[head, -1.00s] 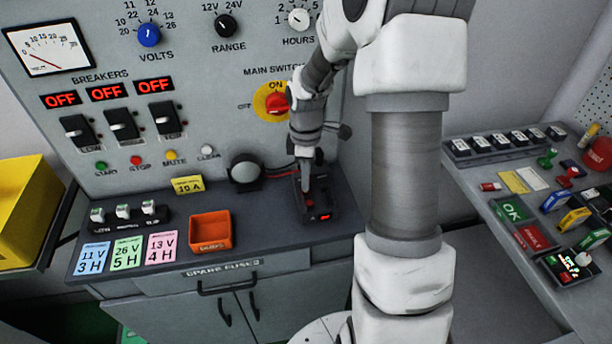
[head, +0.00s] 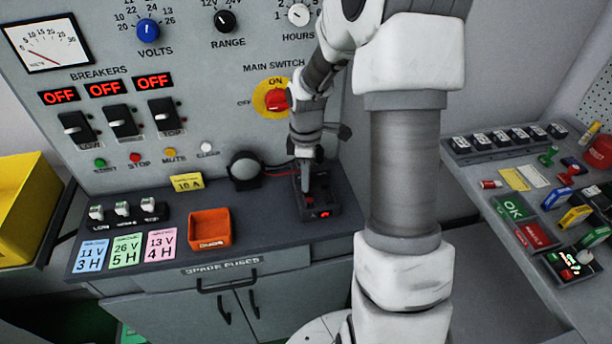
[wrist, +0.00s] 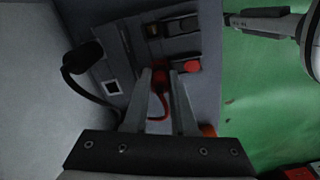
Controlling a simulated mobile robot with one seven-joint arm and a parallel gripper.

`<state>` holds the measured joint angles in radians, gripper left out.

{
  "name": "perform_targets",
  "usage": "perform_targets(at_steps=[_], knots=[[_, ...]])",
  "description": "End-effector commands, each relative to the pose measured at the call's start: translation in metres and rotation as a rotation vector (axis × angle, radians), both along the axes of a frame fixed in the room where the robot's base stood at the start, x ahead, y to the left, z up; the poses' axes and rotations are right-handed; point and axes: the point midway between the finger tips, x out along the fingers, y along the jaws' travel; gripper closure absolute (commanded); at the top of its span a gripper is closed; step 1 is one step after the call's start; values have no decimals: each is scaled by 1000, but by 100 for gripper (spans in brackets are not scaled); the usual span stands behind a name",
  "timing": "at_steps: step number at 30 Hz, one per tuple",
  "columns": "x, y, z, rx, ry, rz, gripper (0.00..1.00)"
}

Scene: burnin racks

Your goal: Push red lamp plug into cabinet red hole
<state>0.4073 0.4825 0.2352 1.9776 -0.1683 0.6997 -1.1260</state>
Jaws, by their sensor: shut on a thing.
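My gripper (head: 308,188) points down over a small black box (head: 330,204) on the counter, below the main switch. In the wrist view my gripper (wrist: 162,74) is shut on a small red plug (wrist: 159,80), with a red wire (wrist: 161,106) curving away between the fingers. In the head view a red wire runs behind the box from near the round grey lamp (head: 245,167).
A red lit indicator (head: 321,214) is on the box front. An orange tray (head: 210,243), a yellow 10 A card (head: 187,182) and three coloured cards lie left on the counter. Breakers and the red main switch (head: 277,100) are on the panel behind. A cluttered side desk stands right.

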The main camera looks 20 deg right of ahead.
Motion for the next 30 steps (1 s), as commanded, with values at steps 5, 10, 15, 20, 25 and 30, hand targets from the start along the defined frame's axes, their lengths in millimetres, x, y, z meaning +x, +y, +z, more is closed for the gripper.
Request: perform_targets(at_steps=[5, 10, 15, 20, 25, 30], knots=[[0, 0, -4, 0, 0, 0, 100], [0, 0, -5, 0, 0, 0, 100], [0, 0, -5, 0, 0, 0, 100], [0, 0, -6, 0, 0, 0, 100], [0, 0, -8, 0, 0, 0, 73], [-1, 0, -8, 0, 2, 0, 43]])
